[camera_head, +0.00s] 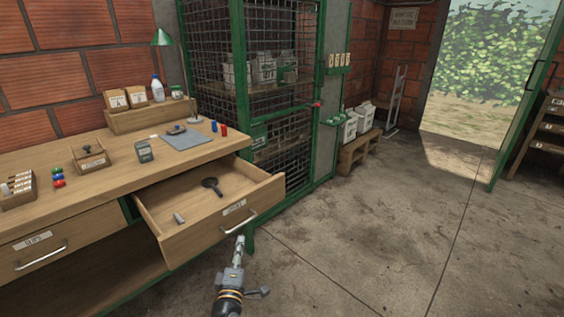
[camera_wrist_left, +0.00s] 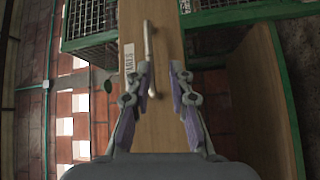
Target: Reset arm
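My left gripper (camera_head: 239,243) points at the front of the open drawer (camera_head: 181,239), just below its metal handle (camera_head: 238,221). In the left wrist view my left gripper (camera_wrist_left: 161,68) has its two fingers apart with nothing held between them. The drawer handle (camera_wrist_left: 149,45) lies in front of the fingers, near the left one in the picture. I cannot tell whether a finger touches it. The drawer holds a dark round-headed tool (camera_head: 211,184) and a small grey piece (camera_head: 179,218). My right gripper is in neither view.
The wooden workbench (camera_head: 110,185) carries a grey mat (camera_head: 188,139), a green lamp (camera_head: 162,38), bottles and boxes. A closed drawer (camera_head: 50,245) is at left. A green mesh cage (camera_head: 280,90) stands behind. Open concrete floor (camera_head: 380,230) lies to the right.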

